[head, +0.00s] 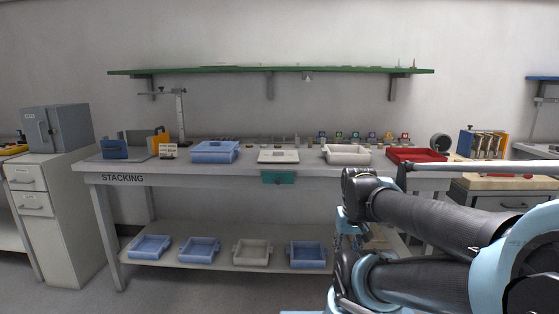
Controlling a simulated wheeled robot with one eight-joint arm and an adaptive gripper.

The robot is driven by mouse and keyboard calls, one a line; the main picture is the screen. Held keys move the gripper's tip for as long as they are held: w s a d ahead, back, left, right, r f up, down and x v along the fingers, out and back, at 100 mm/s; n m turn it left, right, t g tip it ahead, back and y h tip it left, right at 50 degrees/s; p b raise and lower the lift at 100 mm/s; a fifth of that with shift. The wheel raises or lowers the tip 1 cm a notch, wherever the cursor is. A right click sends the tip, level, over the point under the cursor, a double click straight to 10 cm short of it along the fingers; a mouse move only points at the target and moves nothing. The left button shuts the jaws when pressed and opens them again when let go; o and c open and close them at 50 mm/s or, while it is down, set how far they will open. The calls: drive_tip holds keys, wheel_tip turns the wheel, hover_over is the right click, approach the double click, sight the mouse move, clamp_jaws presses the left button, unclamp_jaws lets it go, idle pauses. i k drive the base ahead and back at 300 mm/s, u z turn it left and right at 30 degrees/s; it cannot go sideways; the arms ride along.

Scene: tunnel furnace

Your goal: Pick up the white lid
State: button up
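A flat, pale white piece (278,156) lies on the workbench top near the middle, between a blue box and a white tray. It looks like the white lid, though it is small in view and I cannot be sure. The white tray (347,155) to its right has raised walls and looks open. My arm is folded at the lower right, apart from the white piece and in front of the bench's right part. I cannot make out my gripper's fingers.
The workbench (140,167) marked STACKING also bears a blue box (214,152) and a red tray (416,155). Small items line the back. A green shelf (270,71) hangs above. Blue and grey trays (252,253) sit on the lower shelf. A grey cabinet stands left.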

sight(264, 156)
drive_tip(key=i, duration=1)
